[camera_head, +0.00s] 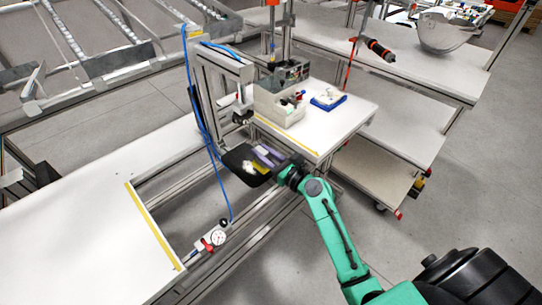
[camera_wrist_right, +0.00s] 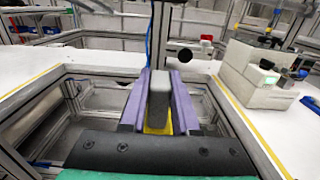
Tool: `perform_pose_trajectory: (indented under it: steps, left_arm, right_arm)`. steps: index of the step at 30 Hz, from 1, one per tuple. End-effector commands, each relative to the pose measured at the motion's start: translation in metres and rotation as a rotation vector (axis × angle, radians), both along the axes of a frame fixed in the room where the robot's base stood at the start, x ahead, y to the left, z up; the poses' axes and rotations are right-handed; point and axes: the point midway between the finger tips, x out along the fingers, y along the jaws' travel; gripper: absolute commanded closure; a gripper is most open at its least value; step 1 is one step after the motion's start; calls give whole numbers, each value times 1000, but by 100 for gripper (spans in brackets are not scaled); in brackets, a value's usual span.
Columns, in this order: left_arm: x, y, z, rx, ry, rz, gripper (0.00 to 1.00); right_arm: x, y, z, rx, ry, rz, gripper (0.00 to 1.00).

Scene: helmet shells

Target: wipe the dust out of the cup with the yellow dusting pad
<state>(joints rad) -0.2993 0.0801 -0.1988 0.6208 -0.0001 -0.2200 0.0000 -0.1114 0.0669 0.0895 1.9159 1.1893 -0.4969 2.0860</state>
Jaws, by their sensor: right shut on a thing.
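The black cup (camera_head: 236,157) is a dark, shallow shape at the frame by the gap between the benches in the head view. A whitish patch (camera_head: 248,167) shows in it; I cannot tell whether it is dust. My right gripper (camera_head: 266,155) has purple fingers and is over the cup's right side. In the right wrist view the gripper (camera_wrist_right: 158,95) is shut on a grey block with the yellow dusting pad (camera_wrist_right: 157,127) below it. The pad's yellow also shows in the head view (camera_head: 261,168). Whether it touches the cup is hidden. My left gripper is not in view.
An upright metal frame (camera_head: 203,85) with a blue hose stands just left of the cup. A beige device (camera_head: 280,103) and a blue tray (camera_head: 328,101) stand on the bench behind. A pressure gauge (camera_head: 216,237) sits below. The left bench (camera_head: 85,230) is clear.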

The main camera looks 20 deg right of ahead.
Motion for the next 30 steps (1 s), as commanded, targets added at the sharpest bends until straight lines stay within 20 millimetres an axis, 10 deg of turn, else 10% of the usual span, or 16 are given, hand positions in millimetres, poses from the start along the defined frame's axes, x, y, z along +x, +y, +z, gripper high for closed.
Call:
perform_pose_trajectory:
  steps: [16,30]
  left_arm:
    - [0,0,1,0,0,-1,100]
    - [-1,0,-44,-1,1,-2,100]
  right_arm:
    - [64,26,1,1,-3,1,100]
    - [63,25,-53,0,-1,1,100]
